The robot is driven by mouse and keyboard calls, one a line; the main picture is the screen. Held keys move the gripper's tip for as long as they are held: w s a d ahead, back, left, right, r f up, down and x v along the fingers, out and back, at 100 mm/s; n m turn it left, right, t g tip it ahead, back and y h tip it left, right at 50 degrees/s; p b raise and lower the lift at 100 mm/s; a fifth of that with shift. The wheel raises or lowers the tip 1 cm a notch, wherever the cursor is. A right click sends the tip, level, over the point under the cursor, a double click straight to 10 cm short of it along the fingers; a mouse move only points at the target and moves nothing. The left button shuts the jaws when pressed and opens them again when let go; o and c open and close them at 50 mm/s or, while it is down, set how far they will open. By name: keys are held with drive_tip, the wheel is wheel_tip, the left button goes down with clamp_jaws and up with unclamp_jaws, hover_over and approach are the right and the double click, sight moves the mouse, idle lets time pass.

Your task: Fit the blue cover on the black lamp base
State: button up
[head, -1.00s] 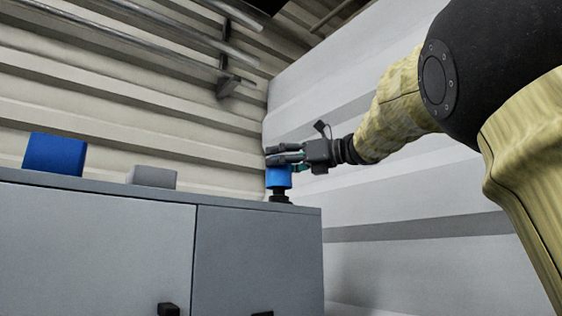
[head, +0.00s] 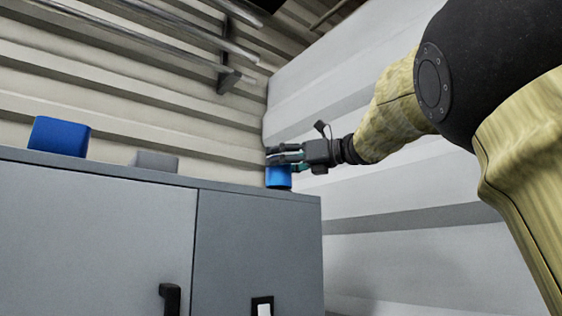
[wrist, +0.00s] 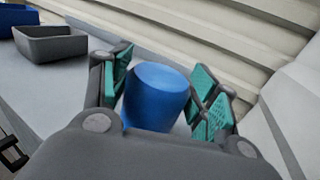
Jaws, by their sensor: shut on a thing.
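The blue cover (head: 279,178) is a round, cup-like cylinder over the right end of the grey cabinet top. My gripper (head: 285,156) comes in from the right and is shut on its upper part. In the wrist view the cover (wrist: 156,96) stands between the green finger pads, with its closed round top towards the camera. The black lamp base is not visible in either view now. I cannot tell whether it is inside the cover or hidden behind the cabinet's edge, nor whether the cover is fully seated.
A grey cabinet (head: 95,215) bears everything. A blue bin (head: 59,136) and a grey bin (head: 155,161) stand on its left part; the grey bin looks open in the wrist view (wrist: 50,44). Ribbed walls (head: 160,100) rise close behind and to the right.

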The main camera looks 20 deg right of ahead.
drive_tip(key=shift+f, duration=0.1)
drive_tip(key=o, duration=1)
drive_tip(key=shift+s+d, duration=0.1)
drive_tip(key=v, duration=1.1)
drive_tip(key=shift+s+d, duration=0.2)
drive_tip(key=shift+d, duration=0.05)
drive_tip(key=shift+d, duration=0.1)
